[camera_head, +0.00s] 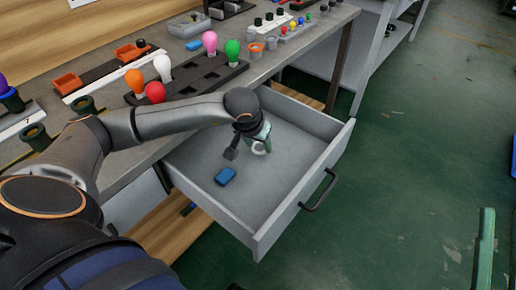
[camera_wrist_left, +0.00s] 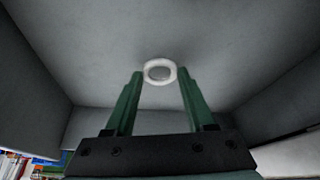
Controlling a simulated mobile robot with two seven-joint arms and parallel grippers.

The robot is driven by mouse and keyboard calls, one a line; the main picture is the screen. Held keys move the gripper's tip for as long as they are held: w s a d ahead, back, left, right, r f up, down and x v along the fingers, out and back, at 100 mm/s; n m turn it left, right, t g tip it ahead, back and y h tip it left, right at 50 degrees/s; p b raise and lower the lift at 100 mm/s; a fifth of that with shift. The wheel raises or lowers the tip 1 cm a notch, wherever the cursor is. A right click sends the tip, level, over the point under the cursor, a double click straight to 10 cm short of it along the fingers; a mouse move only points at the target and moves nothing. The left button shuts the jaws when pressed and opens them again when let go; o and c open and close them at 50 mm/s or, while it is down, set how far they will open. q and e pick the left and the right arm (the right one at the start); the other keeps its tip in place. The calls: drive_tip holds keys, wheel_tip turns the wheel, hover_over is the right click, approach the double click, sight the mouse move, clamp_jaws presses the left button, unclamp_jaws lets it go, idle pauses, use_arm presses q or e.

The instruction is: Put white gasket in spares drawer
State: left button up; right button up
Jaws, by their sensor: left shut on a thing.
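The white gasket (camera_head: 258,149) is a small ring. My left gripper (camera_head: 260,140) is shut on it and holds it over the inside of the open grey drawer (camera_head: 283,237). In the left wrist view the gasket (camera_wrist_left: 160,81) sits between the green fingertips of the left gripper (camera_wrist_left: 160,80), with grey drawer surfaces around it. At the right edge of the head view, two separate green fingers of my right gripper (camera_head: 499,172) show partly, spread apart and empty.
A blue block (camera_head: 225,176) lies on the drawer floor, left of the gasket. The drawer has a dark handle (camera_head: 320,191). The workbench (camera_head: 262,70) behind carries a dark rack (camera_head: 205,78) with coloured bulbs, and bins.

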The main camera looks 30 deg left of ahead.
use_arm(q)
drive_tip(key=shift+f, duration=0.75)
use_arm(e)
drive_tip(key=shift+s+a+r+n+y, duration=0.1)
drive_tip(key=shift+s+r+n+y, duration=0.7)
drive_tip(key=shift+r+y, duration=0.2)
use_arm(q)
drive_tip(key=shift+f, duration=0.1)
use_arm(e)
drive_tip(key=shift+f, duration=0.1)
use_arm(q)
drive_tip(key=shift+f+b, duration=0.1)
drive_tip(key=shift+b, duration=0.2)
drive_tip(key=o, duration=1.3)
use_arm(e)
drive_tip(key=shift+s, duration=0.15)
